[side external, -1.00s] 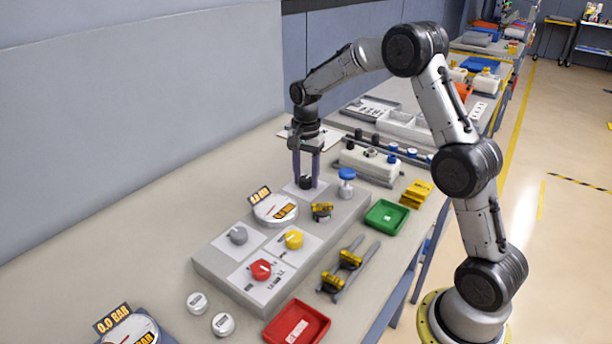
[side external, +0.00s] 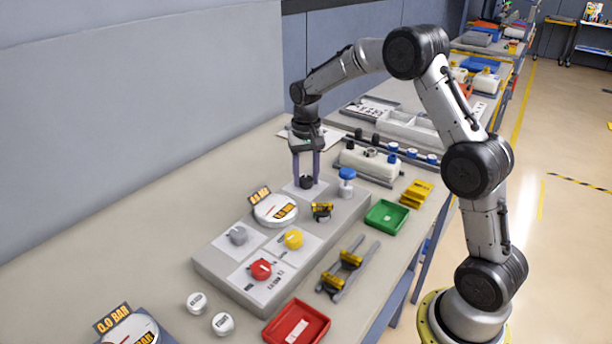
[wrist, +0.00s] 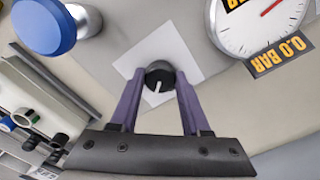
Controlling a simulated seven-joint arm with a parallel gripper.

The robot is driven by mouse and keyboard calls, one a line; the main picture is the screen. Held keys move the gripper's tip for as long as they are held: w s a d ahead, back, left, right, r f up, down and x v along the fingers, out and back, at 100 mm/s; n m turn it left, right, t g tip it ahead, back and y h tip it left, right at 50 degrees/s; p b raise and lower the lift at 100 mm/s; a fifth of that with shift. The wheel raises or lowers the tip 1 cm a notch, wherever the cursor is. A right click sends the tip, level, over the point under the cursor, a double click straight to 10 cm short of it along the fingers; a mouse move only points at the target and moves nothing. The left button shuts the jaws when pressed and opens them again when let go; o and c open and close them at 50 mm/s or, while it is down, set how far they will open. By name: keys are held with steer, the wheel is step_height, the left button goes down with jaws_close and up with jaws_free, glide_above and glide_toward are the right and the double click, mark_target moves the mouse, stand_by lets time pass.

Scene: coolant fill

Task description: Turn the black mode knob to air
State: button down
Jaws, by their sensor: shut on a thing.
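The black mode knob (side external: 306,182) sits on a white label plate (side external: 290,189) at the far end of the grey panel (side external: 340,213). In the wrist view the knob (wrist: 159,77) shows a white pointer line, directed toward the bottom of the picture and slightly left. My gripper (side external: 306,178) points down at the knob. Its two purple fingers stand on either side of the knob and are shut on it. The plate's lettering cannot be read in either view.
A blue-capped post (side external: 346,180) stands close to the right of my gripper. A round gauge reading 0.0 BAR (side external: 275,209) is on the near side. Grey, yellow and red knobs (side external: 260,269) sit further along the panel. A green tray (side external: 387,216) lies to the right.

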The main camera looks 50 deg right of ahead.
mark_target(306, 179)
steer(key=n, duration=0.5)
steer(key=shift+r+n, duration=0.1)
steer(key=shift+n, duration=2.5)
steer(key=shift+c, duration=1.9)
jaws_free()
step_height(306, 179, up, 14)
steer(key=shift+a, duration=0.1)
